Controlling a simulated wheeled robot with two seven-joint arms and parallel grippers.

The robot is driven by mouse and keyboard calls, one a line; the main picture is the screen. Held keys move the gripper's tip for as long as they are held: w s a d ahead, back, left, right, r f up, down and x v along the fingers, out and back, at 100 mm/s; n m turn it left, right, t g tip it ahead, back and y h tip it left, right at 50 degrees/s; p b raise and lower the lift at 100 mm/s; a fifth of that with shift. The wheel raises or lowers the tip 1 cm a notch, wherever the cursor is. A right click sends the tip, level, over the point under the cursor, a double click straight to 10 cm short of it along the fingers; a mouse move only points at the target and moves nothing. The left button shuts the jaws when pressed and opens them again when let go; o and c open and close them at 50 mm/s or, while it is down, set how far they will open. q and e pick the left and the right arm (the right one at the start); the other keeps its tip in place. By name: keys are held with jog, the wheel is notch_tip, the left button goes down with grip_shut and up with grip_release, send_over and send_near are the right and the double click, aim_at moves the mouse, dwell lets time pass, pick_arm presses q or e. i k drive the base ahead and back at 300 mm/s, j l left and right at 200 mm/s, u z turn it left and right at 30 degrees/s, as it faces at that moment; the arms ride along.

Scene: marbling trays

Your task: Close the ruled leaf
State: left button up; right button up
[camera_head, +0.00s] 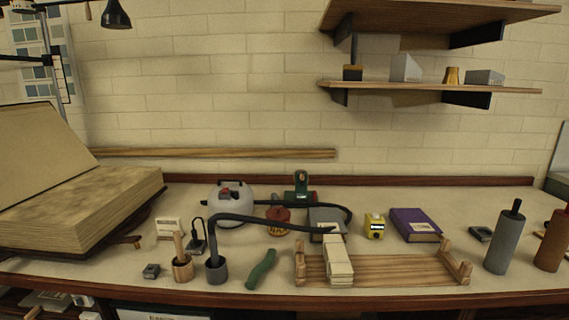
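A very large open book (85,207) lies at the left end of the bench, with thick tan, mottled page edges. One broad tan leaf or cover (38,150) stands tilted up from it, leaning back to the left. Its left part runs out of the picture. I cannot make out ruled lines on it. A dark board shows under the book, with a small brass-coloured piece at its right corner. Neither of my grippers is in view, and nothing of mine touches the book here.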

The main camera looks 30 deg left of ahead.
aim_at(39, 152)
jog(key=u, duration=2.4)
